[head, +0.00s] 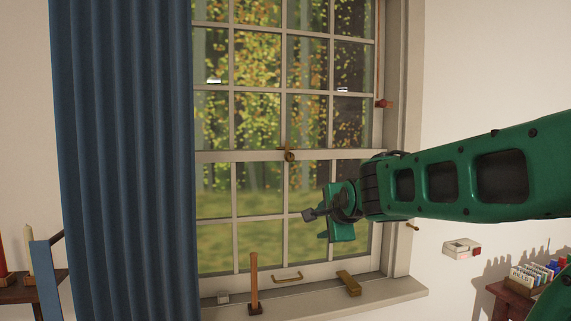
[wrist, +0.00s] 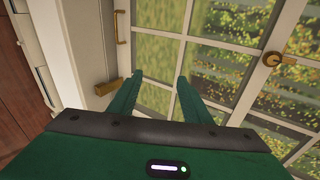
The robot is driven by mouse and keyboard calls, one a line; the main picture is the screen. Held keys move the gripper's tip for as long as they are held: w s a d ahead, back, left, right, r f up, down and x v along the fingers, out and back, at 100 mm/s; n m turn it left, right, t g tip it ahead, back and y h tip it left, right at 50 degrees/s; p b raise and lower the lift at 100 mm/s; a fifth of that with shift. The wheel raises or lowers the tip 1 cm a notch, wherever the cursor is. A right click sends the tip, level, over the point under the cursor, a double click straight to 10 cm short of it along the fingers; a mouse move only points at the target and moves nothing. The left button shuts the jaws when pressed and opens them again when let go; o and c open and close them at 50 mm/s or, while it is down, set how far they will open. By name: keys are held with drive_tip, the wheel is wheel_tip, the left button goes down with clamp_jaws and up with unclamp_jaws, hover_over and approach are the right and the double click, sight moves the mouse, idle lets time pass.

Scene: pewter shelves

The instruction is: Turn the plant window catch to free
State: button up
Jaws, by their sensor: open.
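The window catch (head: 289,156) is a small brass fitting at the middle of the sash window's meeting rail. In the wrist view the catch (wrist: 272,59) shows at the upper right, a round brass body with a short lever. My gripper (head: 335,215) is in front of the lower sash, below and to the right of the catch in the head view. In the wrist view its two green fingers (wrist: 160,80) are spread apart with nothing between them. They are clear of the catch.
A brass pull handle (head: 287,277) is on the bottom rail. The sill holds a brass-coloured block (head: 348,283), a wooden-handled tool (head: 254,285) and a small grey block (head: 223,297). A blue curtain (head: 122,150) hangs at left. A box of packets (head: 533,275) stands on the right shelf.

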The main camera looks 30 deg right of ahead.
sight(291, 159)
drive_tip(key=w+a+r+m+t, duration=0.1)
drive_tip(key=w+r+m+t, duration=0.25)
drive_tip(key=r, duration=0.45)
drive_tip(key=w+a+r+m+t, duration=0.1)
drive_tip(key=w+r+m+t, duration=0.3)
drive_tip(key=r, duration=0.3)
drive_tip(key=shift+g+h, duration=0.3)
drive_tip(key=shift+g, duration=0.35)
drive_tip(key=x, duration=1.1)
drive_tip(key=shift+d, duration=0.1)
drive_tip(key=shift+c, duration=0.2)
